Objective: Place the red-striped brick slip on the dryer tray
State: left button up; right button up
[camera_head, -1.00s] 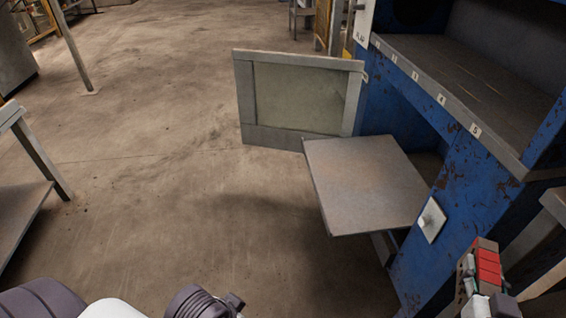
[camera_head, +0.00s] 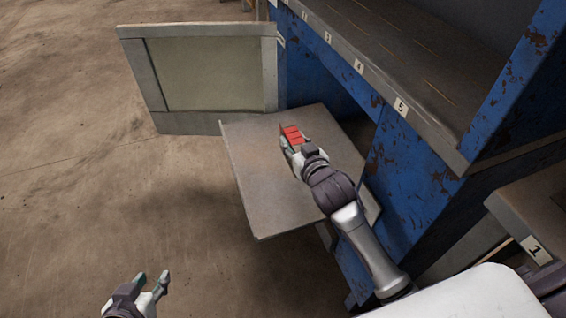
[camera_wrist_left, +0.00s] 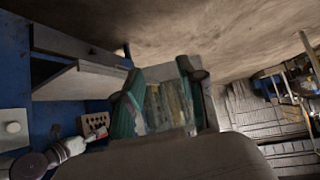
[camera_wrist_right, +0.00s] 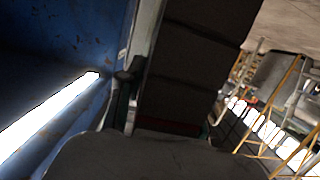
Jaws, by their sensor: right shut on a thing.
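The red-striped brick slip (camera_head: 291,134) is in my right gripper (camera_head: 298,148), over the flat grey tray (camera_head: 255,195) that juts from the blue dryer. I cannot tell whether the brick slip touches the tray. In the left wrist view the brick slip (camera_wrist_left: 95,123) shows a face with several holes. In the right wrist view its dark side (camera_wrist_right: 190,70) fills the space between the fingers, with a red band near them. My left gripper (camera_head: 152,277) is open and empty, low at the left, well apart from the tray.
A framed grey door panel (camera_head: 210,75) stands open behind the tray. A numbered shelf ledge (camera_head: 400,105) of the blue dryer runs above and to the right. A grey surface marked 1 (camera_head: 525,215) is at the far right. The floor (camera_head: 75,180) at left is clear.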

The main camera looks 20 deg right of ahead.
jog(key=f, duration=0.1)
jog(key=w+f+b, duration=0.1)
jog(key=w+f, duration=0.1)
jog(key=shift+d+f, duration=0.25)
notch_tip(320, 180, down, 4)
jog(key=shift+r+b, duration=0.1)
jog(key=shift+b, duration=0.85)
notch_tip(320, 180, down, 4)
jog(key=shift+r+b, duration=0.1)
jog(key=shift+b, duration=0.75)
pick_arm(q)
jog(key=w+d+r+t+h, duration=0.2)
jog(key=r+t, duration=0.4)
jog(key=r, duration=0.2)
jog(key=w+d+r+t+h, duration=0.2)
jog(key=r+t, duration=0.4)
jog(key=r, duration=0.3)
jog(key=shift+w+r, duration=0.25)
jog(key=shift+w, duration=0.35)
jog(key=shift+r+m+t, duration=0.1)
jog(key=shift+m+t, duration=0.2)
pick_arm(e)
jog(key=o, duration=1.2)
jog(key=shift+f, duration=0.2)
jog(key=shift+c, duration=0.2)
jog(key=shift+r, duration=0.1)
